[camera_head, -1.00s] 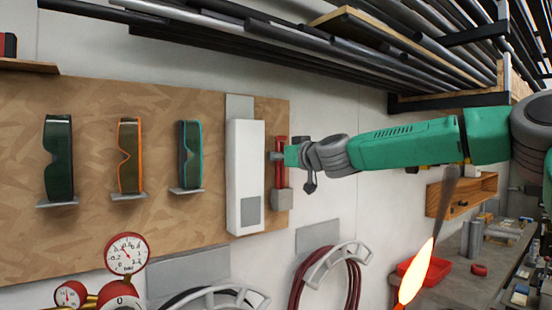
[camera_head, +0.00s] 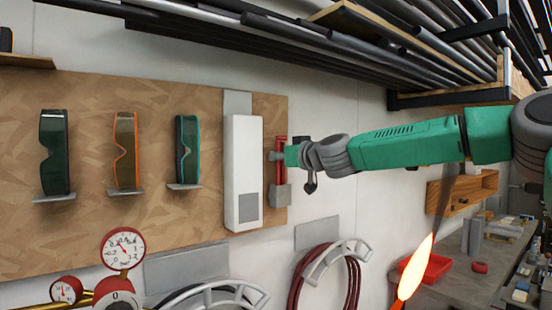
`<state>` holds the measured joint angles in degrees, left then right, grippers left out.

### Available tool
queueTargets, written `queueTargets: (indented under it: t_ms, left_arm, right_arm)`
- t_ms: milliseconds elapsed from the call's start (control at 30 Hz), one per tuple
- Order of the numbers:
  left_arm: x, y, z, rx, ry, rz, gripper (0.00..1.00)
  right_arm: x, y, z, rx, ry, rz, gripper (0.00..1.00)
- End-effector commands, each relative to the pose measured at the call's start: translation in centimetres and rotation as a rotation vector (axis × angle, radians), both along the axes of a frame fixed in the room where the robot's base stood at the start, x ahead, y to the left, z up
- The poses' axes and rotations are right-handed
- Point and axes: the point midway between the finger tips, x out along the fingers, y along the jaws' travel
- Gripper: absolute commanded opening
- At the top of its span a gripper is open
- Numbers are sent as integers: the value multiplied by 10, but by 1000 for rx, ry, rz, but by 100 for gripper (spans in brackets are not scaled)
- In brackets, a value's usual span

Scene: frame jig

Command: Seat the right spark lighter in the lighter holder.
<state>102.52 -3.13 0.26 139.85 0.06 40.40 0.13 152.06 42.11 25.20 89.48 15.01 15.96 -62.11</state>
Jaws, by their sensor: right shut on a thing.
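The red spark lighter (camera_head: 281,174) is upright near the right edge of the brown wall board. My right gripper (camera_head: 279,156), on the green arm from the right, is shut on its upper part. The small grey lighter holder (camera_head: 280,196) is directly below, and the lighter's lower end meets its top in the picture. I cannot tell how deep the lighter sits, as the inside of the holder is hidden. The fingertips are small and partly hidden by the wrist. My left gripper is not in view.
A white box (camera_head: 243,172) stands close left of the lighter. Goggles (camera_head: 125,150) hang further left on the board (camera_head: 85,225). Gauges (camera_head: 123,248) and a red hose (camera_head: 307,280) are below. A glowing orange thing (camera_head: 416,267) rises at lower right. Pipes (camera_head: 270,30) run overhead.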

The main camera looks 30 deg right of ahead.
Motion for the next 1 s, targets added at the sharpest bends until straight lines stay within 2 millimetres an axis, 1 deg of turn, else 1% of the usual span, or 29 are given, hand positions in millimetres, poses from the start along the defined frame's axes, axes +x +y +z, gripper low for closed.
queueTargets:
  t_ms: [667, 700, 733, 767, 1000]
  left_arm:
    - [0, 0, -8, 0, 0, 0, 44]
    - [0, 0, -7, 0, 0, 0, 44]
    - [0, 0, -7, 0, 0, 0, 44]
    - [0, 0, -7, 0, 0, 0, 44]
    - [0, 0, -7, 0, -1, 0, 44]
  right_arm:
    - [0, 2, -8, -1, 0, 0, 0]
    - [0, 2, -8, 0, 0, 0, 20]
    - [0, 1, -8, 0, 0, 0, 30]
    - [0, 1, -8, 0, 1, 0, 34]
    - [0, 1, -8, 0, 1, 0, 34]
